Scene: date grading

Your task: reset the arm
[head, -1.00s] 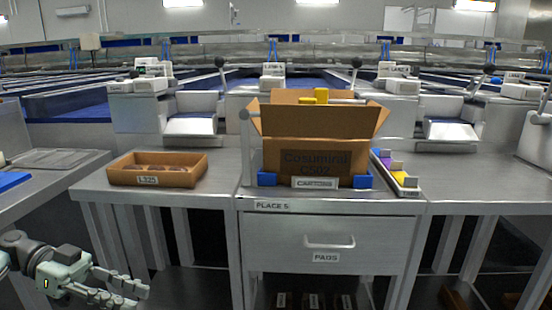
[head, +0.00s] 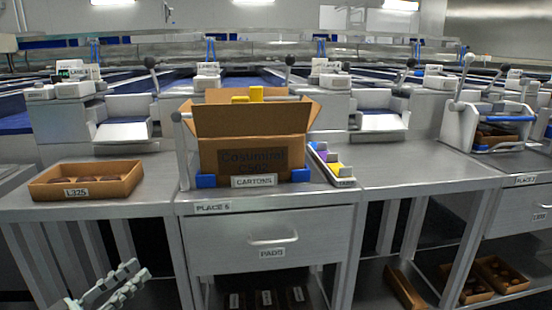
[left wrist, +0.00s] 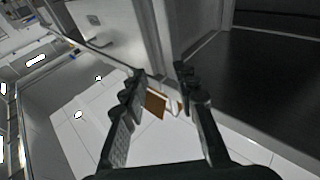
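My left gripper (head: 118,285) is at the lower left of the head view, low in front of the bench and clear of it. Its fingers are spread apart. In the left wrist view the two fingers of the left gripper (left wrist: 158,95) also stand apart, with nothing held between them. My right gripper is in neither view.
An open carton (head: 252,155) stands on the bench at PLACE 5, above a drawer (head: 262,245) labelled PADS. A shallow box (head: 120,187) labelled L325 lies to its left. A narrow tray (head: 345,182) sits to its right. Crates (head: 500,272) stand low at the right.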

